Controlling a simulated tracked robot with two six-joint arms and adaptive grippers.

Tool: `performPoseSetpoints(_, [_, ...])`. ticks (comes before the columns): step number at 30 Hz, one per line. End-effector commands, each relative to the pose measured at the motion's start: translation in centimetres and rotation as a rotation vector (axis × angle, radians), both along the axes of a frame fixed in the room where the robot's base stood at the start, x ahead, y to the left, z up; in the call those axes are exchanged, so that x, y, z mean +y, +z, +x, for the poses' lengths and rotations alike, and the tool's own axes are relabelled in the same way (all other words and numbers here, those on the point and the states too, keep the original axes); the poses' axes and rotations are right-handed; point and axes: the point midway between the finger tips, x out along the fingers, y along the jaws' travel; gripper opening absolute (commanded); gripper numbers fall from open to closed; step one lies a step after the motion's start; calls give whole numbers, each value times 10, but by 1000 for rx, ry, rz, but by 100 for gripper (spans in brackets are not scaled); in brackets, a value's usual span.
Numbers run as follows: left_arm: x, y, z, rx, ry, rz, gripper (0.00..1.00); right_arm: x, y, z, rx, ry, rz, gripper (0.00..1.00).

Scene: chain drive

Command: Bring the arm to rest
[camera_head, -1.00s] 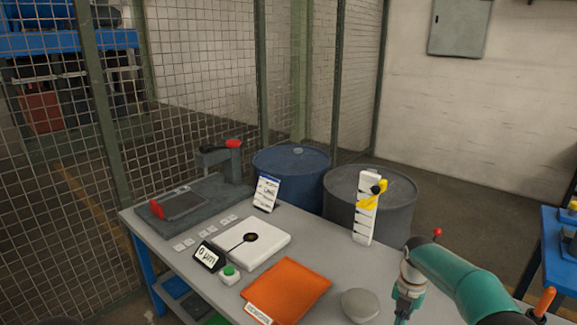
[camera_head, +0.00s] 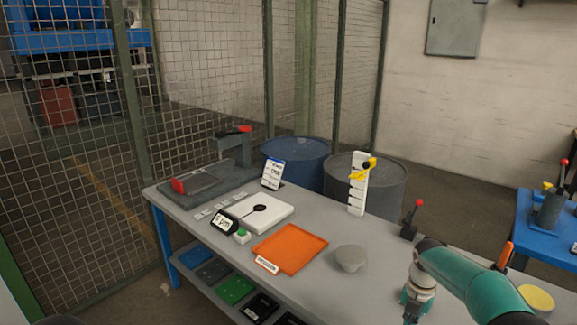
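My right arm, teal, comes in from the lower right. Its gripper (camera_head: 416,301) points down at the front right of the grey table (camera_head: 340,230). The fingers are small and partly cut by the bottom edge, so whether they are open or shut does not show. No held object is visible at it. My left gripper is not in view. An orange tray (camera_head: 290,248) lies on the table, empty, with a grey rounded bowl (camera_head: 351,258) to its right.
A white plate device (camera_head: 270,212), a display (camera_head: 224,222) and a green button (camera_head: 241,235) sit left of the tray. A red-knobbed lever (camera_head: 411,220) stands near my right arm. A white rack (camera_head: 358,185) stands at the back edge. Barrels (camera_head: 296,158) stand behind.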

Motion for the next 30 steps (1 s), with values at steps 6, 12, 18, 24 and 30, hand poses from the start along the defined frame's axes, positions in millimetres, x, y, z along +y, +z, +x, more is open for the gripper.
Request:
performPoseSetpoints(6, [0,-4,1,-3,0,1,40,21,-35,-31,107,36,29,0])
performPoseSetpoints(12, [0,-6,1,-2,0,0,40,46,-74,-67,184,28,75,0])
performPoseSetpoints(18, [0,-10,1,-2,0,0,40,85,-126,-125,263,-163,132,0])
performPoseSetpoints(24, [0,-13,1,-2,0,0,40,142,-176,-219,363,-686,166,0])
performPoseSetpoints(30, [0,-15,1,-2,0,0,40,178,-192,-295,437,-1326,132,0])
